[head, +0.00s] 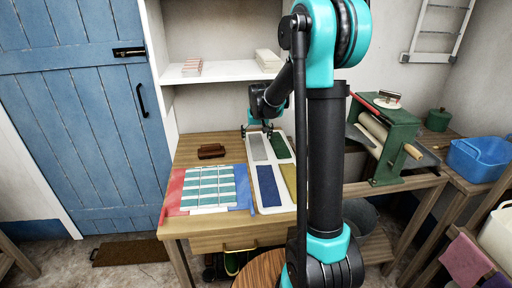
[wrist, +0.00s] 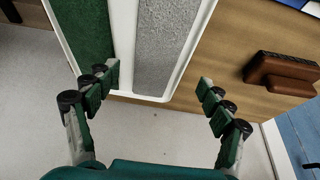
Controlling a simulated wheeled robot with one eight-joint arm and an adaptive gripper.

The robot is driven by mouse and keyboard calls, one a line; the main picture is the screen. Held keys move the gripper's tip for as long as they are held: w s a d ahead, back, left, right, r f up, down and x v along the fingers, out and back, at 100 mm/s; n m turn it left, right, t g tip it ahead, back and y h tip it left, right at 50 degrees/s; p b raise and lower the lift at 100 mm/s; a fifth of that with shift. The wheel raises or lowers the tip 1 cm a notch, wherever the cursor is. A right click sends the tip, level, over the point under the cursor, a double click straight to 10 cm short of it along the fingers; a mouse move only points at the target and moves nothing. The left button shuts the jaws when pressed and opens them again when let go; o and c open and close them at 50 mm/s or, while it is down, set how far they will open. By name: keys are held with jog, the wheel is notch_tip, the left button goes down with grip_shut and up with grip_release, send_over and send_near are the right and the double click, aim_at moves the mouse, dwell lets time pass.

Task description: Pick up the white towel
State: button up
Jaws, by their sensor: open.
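I cannot pick out a white towel for certain in either view. A folded-looking white stack (head: 268,60) lies on the shelf at the back; it is too small to tell whether it is cloth or paper. My gripper (head: 257,130) is at the back edge of the wooden table, below the shelf.
On the table (head: 215,222) are the tray (head: 272,211), a teal-and-white tiled board (head: 208,188) and a brown block (head: 211,151). A green roller press (head: 385,140) stands right of my arm. Further right are a blue tub (head: 480,158), a white container (head: 498,232) and pink cloth (head: 465,262).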

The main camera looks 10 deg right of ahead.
aim_at(258, 144)
jog(key=shift+d+x, duration=0.2)
jog(key=shift+x, duration=1.2)
jog(key=shift+d+x, duration=0.15)
jog(key=shift+x, duration=1.25)
jog(key=shift+w, duration=0.1)
jog(key=shift+d+r, duration=0.1)
jog(key=c, duration=1.5)
